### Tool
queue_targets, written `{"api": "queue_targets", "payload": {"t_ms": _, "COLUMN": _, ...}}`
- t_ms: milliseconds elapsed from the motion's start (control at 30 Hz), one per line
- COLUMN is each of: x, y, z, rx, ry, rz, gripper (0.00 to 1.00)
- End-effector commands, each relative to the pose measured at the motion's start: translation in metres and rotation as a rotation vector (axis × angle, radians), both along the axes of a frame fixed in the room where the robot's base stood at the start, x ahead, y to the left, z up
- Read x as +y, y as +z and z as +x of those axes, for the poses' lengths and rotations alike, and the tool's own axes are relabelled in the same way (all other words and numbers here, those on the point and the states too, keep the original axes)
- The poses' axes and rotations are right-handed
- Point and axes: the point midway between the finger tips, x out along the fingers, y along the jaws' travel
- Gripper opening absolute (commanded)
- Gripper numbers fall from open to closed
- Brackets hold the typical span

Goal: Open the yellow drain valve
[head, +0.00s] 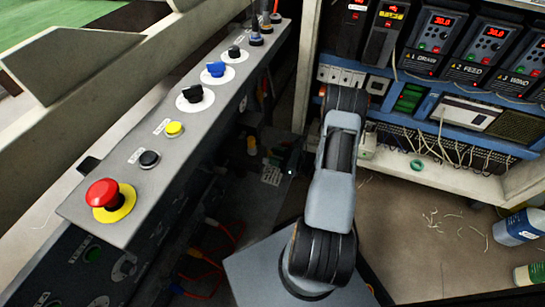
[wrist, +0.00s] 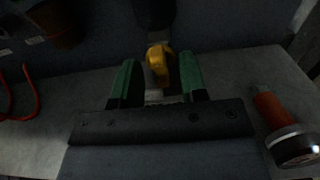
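The yellow drain valve (wrist: 158,54) is in the wrist view, at upper centre in dim light. Its yellow part stands in front of a dark vertical body. My gripper (wrist: 160,72) has two green fingers spread apart, one on each side of the yellow part. A small gap shows at the left finger; the right finger is close, and I cannot tell whether it touches. A pale grey piece shows below the yellow part, between the fingers.
In the wrist view an orange-and-dark cylindrical thing (wrist: 284,132) lies right of my gripper, and a red hose loop (wrist: 30,98) lies left. In the head view a sloped control panel (head: 140,189) with a red button (head: 103,193) runs along the left. A blue-and-white bottle (head: 517,228) stands right.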

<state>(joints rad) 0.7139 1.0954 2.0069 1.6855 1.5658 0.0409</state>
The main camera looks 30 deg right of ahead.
Motion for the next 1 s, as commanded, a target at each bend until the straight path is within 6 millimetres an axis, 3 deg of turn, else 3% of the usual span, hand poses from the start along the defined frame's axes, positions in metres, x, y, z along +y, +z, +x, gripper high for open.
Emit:
{"api": "queue_targets", "payload": {"t_ms": 467, "x": 0.0074, "y": 0.0005, "z": 0.0078, "rx": -0.001, "ry": 0.0, "rz": -0.001, "gripper": 0.39}}
{"api": "queue_targets", "payload": {"t_ms": 800, "x": 0.0072, "y": 0.0004, "z": 0.0075, "rx": -0.001, "ry": 0.0, "rz": -0.001, "gripper": 0.09}}
{"api": "queue_targets", "payload": {"t_ms": 1000, "x": 0.0068, "y": 0.0036, "z": 0.0076, "rx": 0.072, "ry": 0.0, "rz": 0.078, "gripper": 0.09}}
